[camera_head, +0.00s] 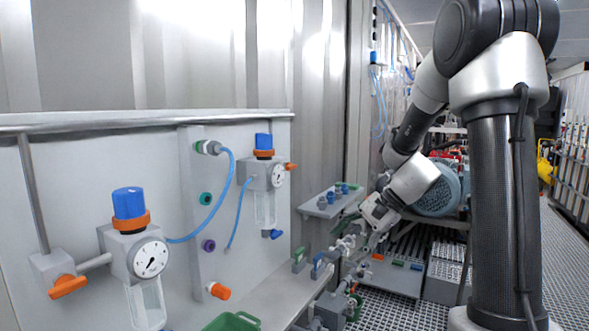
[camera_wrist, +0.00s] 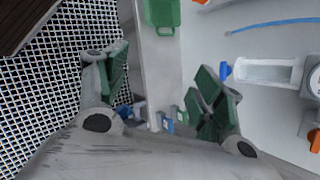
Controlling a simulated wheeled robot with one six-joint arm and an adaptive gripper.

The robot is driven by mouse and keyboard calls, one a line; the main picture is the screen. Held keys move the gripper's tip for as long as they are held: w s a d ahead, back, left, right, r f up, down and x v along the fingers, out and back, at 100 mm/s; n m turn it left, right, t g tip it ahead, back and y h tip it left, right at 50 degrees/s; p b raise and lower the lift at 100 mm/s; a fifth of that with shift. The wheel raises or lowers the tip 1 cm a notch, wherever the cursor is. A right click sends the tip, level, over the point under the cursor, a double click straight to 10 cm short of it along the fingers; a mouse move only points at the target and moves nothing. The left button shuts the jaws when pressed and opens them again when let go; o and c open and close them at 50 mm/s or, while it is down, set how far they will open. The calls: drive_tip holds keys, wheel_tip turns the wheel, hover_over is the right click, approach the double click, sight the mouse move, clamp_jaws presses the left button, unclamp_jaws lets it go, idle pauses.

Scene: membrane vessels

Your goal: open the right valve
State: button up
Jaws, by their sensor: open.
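On the wall panel, the right regulator unit (camera_head: 262,175) has a blue cap, a gauge and a clear bowl. A small orange valve handle (camera_head: 291,166) sticks out on its right side, and a blue valve (camera_head: 275,234) sits at the bowl's foot. In the wrist view the orange handle (camera_wrist: 315,141) is at the right edge, and the blue valve (camera_wrist: 225,70) is just beyond the right finger. My gripper (camera_wrist: 163,75) is open and empty, its green-padded fingers wide apart. In the head view it is low, right of the panel and apart from both valves; its fingertips are hard to make out.
The left regulator (camera_head: 130,240) has an orange handle (camera_head: 67,286). Blue hoses and an orange knob (camera_head: 220,291) stick out from the panel. A green tray (camera_head: 235,322) and small green and blue blocks (camera_head: 318,264) stand on the ledge below. Grated floor lies to the right.

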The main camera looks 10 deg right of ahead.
drive_tip(key=w+a+r+m+t+y, duration=0.1)
drive_tip(key=w+m+t+y, duration=0.1)
drive_tip(key=w+m, duration=0.35)
drive_tip(key=w+r+m+t+y, duration=0.1)
drive_tip(key=w+m+t, duration=0.15)
drive_tip(key=w, duration=0.65)
drive_tip(key=m+t+y, duration=0.2)
drive_tip(key=m+t, duration=0.4)
drive_tip(key=m, duration=0.1)
approach(294, 167)
drive_tip(key=x, duration=0.3)
drive_tip(key=shift+g, duration=0.25)
drive_tip(key=x, duration=0.6)
drive_tip(key=shift+w+a+r, duration=0.1)
drive_tip(key=shift+w+a, duration=0.15)
drive_tip(key=c, duration=1)
